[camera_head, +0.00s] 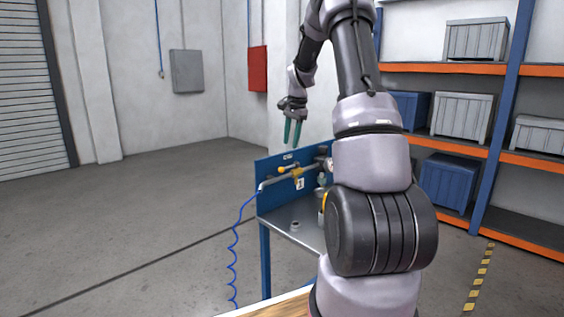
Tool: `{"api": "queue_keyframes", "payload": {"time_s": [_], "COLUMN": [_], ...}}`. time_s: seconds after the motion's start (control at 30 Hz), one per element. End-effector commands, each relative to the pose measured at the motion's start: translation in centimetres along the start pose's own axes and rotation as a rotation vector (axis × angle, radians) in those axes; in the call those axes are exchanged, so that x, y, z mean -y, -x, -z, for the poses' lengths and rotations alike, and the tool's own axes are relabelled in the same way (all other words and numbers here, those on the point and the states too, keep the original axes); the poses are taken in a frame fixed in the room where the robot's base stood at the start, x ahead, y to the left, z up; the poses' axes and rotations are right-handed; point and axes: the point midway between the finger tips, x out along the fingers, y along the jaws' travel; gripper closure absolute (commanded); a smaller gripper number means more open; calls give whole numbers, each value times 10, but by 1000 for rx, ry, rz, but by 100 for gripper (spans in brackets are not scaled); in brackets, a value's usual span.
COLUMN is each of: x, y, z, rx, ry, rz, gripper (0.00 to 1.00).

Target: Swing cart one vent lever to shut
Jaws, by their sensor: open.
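A cart (291,240) with a blue frame and back panel stands ahead, partly hidden behind my arm. A pipe runs along its back panel, with a yellow-orange lever (284,170) on it. A small white tag with a dark mark, perhaps a number, hangs below the pipe (268,182). Which lever is the vent lever I cannot tell. My gripper (292,132) is above the back panel, fingers pointing down, open and empty. It appears apart from the lever and pipe.
A coiled blue hose (233,255) hangs from the pipe's left end. Small fittings (295,226) lie on the cart top. Shelving (490,150) with grey and blue crates stands at right. The floor at left is clear.

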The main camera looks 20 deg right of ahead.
Motion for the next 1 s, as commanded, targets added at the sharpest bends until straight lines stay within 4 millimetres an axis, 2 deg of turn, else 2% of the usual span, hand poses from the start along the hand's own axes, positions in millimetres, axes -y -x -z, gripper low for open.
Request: {"api": "queue_keyframes", "payload": {"time_s": [0.2,0.43,0.6,0.9,0.97,1.0], "x": [-2,-1,0,0,0,0], "y": [-44,-80,-92,-93,-93,-93], "z": [-1,0,-1,-1,-1,-1], "rx": [4,1,0,0,0,0], "ry": [1,2,1,2,2,2], "rz": [-4,-2,0,0,0,0], "gripper": [57,57,57,57,80,95]}}
